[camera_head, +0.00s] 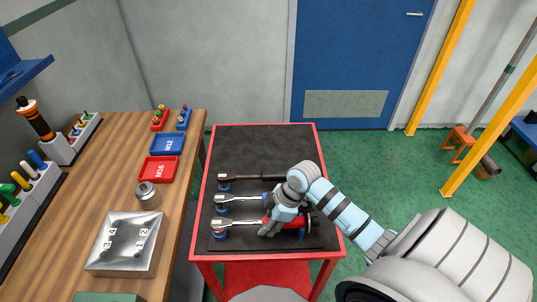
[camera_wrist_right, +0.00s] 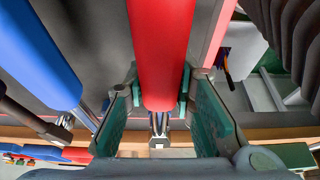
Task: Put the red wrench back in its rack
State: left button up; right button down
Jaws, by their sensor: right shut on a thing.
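The red wrench (camera_head: 248,223) has a silver head and red handle and lies across the front of the black-topped red cart (camera_head: 262,140). My right gripper (camera_head: 277,221) is over the handle from the right. In the right wrist view the red handle (camera_wrist_right: 162,50) runs between the teal-padded fingers (camera_wrist_right: 160,115), which are shut on it. The wrench's head is at a blue holder (camera_head: 220,235) of the rack; I cannot tell whether it rests in it. The left gripper is not in view.
A blue-handled wrench (camera_head: 238,197) and a dark wrench (camera_head: 252,177) lie behind, roughly parallel and close. A wooden bench (camera_head: 115,160) at left holds a metal box (camera_head: 127,243), a small metal cylinder (camera_head: 148,195) and trays. The back of the cart top is clear.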

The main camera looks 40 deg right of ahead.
dwell(0.4)
jog(key=c, duration=1.3)
grip_release()
jog(key=shift+f, duration=0.1)
jog(key=v, duration=1.1)
jog(key=shift+d, duration=0.15)
jog(key=shift+s+r, duration=0.15)
jog(key=shift+r, duration=0.4)
